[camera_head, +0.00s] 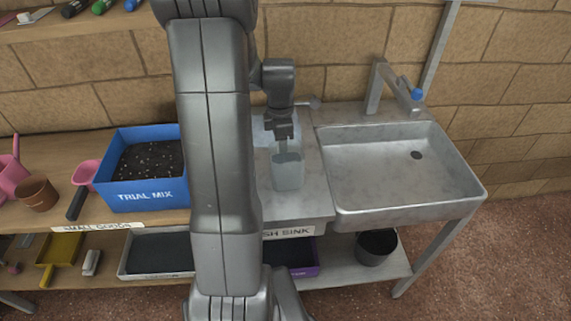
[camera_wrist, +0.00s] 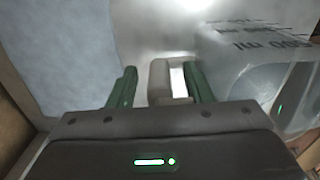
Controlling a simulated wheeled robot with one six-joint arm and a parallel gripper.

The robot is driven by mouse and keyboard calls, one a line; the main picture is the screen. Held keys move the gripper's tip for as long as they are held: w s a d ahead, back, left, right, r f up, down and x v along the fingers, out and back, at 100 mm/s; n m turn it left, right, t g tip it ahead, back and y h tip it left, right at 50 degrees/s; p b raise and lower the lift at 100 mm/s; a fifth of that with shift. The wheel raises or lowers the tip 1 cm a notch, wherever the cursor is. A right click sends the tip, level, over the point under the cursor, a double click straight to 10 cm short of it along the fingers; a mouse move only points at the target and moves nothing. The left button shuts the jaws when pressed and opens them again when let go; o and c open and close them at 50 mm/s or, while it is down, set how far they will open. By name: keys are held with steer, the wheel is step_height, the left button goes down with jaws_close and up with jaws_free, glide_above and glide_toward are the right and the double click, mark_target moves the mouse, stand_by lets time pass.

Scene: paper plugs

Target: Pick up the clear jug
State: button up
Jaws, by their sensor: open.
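The clear jug (camera_head: 288,172) stands upright on the metal counter left of the sink. In the wrist view the jug (camera_wrist: 262,85) fills the right side, with dark volume markings on its wall. My gripper (camera_head: 283,146) points down at the jug's far side, close to its rim. In the wrist view my gripper (camera_wrist: 158,84) has its two green fingers apart. A pale upright piece, which looks like the jug's handle (camera_wrist: 159,78), shows between them. I cannot tell whether either finger touches it.
The metal sink (camera_head: 395,190) with its tap (camera_head: 400,90) is to the right. A pale blue flat thing (camera_wrist: 70,50) lies left of the fingers. A blue trial mix box (camera_head: 145,196) stands left, beyond my arm. My arm hides part of the bench.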

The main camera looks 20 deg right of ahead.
steer(key=shift+c, duration=0.4)
jaws_close()
steer(key=shift+r, duration=0.1)
